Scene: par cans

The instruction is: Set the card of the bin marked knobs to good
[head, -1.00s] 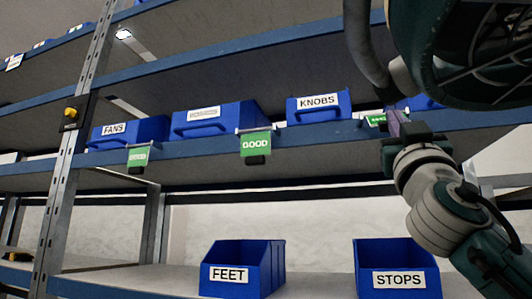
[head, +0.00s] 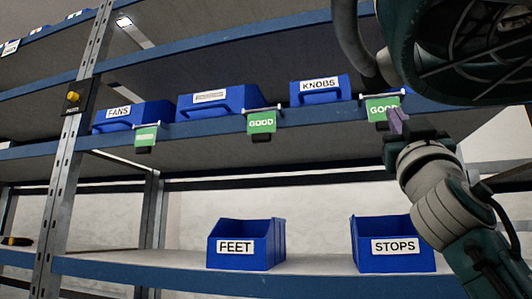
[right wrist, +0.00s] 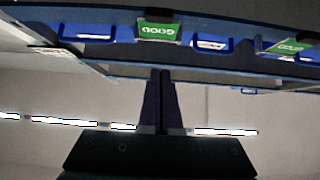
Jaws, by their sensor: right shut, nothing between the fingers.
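The blue bin marked KNOBS (head: 320,89) sits on the middle shelf. A green card reading GOOD (head: 383,108) hangs from the shelf edge just right of it, with a dark tab below. My right gripper (head: 397,120) is shut and empty, its fingertips at the lower right of that card in the head view; I cannot tell if they touch. In the right wrist view the shut fingers (right wrist: 160,100) point toward the shelf edge, below a green GOOD card (right wrist: 157,28) seen upside down. My left gripper is not in view.
The FANS bin (head: 118,113) and another bin (head: 215,101) share the shelf, with green cards (head: 147,138) and (head: 262,123) hanging beside them. The FEET bin (head: 245,244) and STOPS bin (head: 392,244) stand below. A metal upright (head: 70,170) is at left.

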